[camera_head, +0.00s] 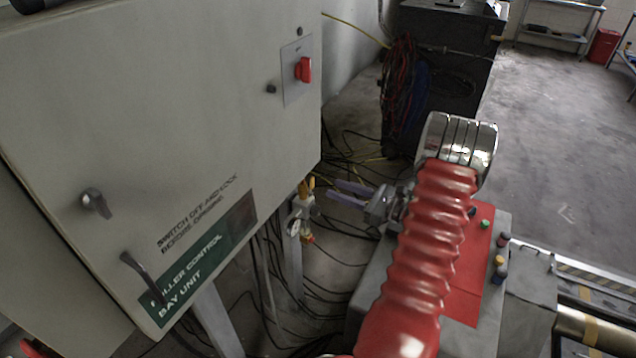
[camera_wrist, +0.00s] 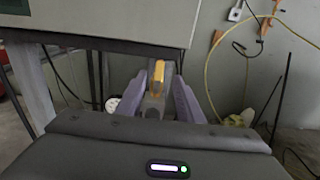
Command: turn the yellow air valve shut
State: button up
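The yellow air valve handle (camera_head: 310,183) stands upright on a pale fitting with a gauge (camera_head: 296,222), below the right edge of the control cabinet. My gripper (camera_head: 333,191) is just right of it in the head view, its two purple-grey fingers pointing at it with a small gap. In the wrist view the yellow handle (camera_wrist: 158,73) shows upright between the fingers of my gripper (camera_wrist: 159,84), one on each side. The gripper is open, with room beside the handle. The lower part of the valve is partly hidden by the gripper body.
The large control cabinet (camera_head: 150,130) overhangs close to the valve at left, with a red switch (camera_head: 304,69). Black cables (camera_head: 325,285) hang and lie below. A grey console with a red top (camera_head: 465,275) stands under my arm. Open floor (camera_head: 565,150) lies at right.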

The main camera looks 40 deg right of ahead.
aim_at(313, 180)
jog(key=x, duration=0.7)
jog(key=shift+w+a, duration=0.1)
jog(key=shift+w, duration=0.3)
jog(key=shift+c, duration=0.2)
grip_shut()
